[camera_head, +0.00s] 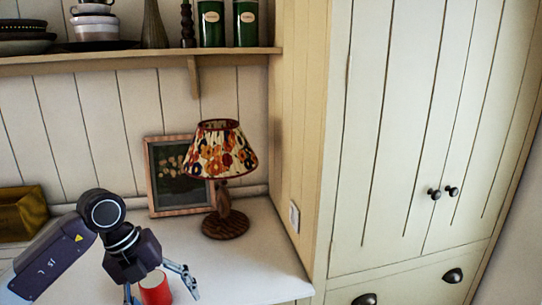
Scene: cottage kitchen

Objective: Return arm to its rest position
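My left arm comes in from the left over the white counter (262,262). My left gripper (162,297) points down with its fingers spread. A red cylindrical object (155,287), perhaps a mug or can, stands between and below the fingers. There is a visible gap between the right-hand finger and the red object. The gripper body hides part of the object's top, and the frame's bottom edge cuts off its lower part. My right arm and gripper are not in view.
A lamp (220,152) with a floral shade stands right of the gripper, before a framed picture (180,175). A yellowish box (20,212) is at the left. A shelf (130,58) with crockery and green canisters (211,22) hangs above. A tall cupboard (400,130) bounds the right.

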